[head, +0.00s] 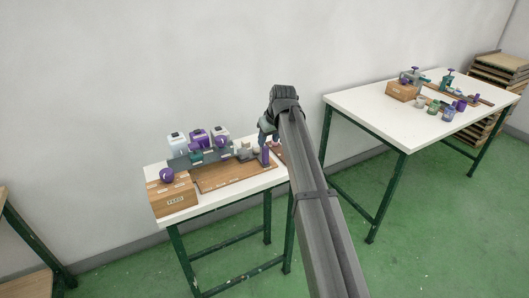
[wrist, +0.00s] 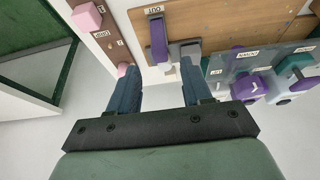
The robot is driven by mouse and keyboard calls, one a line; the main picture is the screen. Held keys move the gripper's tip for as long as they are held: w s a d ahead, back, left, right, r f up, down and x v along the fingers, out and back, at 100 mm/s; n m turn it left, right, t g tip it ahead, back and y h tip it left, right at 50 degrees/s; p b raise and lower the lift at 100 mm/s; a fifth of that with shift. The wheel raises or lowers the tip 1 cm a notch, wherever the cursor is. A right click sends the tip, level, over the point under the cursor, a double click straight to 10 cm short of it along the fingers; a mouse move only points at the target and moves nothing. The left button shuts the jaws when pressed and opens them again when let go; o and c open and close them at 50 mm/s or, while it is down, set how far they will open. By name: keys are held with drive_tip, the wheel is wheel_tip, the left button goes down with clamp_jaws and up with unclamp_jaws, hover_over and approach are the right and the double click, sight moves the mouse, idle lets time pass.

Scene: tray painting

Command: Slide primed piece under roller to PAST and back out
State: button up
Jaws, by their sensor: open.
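My gripper (wrist: 160,66) is open in the wrist view, with nothing between its fingers. An upright purple part (wrist: 158,42) stands just beyond the fingertips, near a label reading OUT; it also shows beside my gripper in the head view (head: 265,157). A grey block (wrist: 188,50) is by the right fingertip. One pink block (wrist: 87,16) sits on a brown strip (wrist: 105,28), and another pink piece (wrist: 123,69) is by the left fingertip. I cannot tell which part is the roller or the primed piece, and I cannot read a PAST mark.
A wooden board (head: 225,178) lies on the white table (head: 225,200). A wooden box (head: 175,199) with a purple piece (head: 166,174) stands at its left, and jars (head: 198,137) stand behind. A second table (head: 400,122) with similar items is at right.

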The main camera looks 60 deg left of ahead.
sight(266, 147)
drive_tip(key=x, duration=0.8)
drive_tip(key=shift+a+f, duration=0.15)
drive_tip(key=shift+f, duration=0.2)
clamp_jaws()
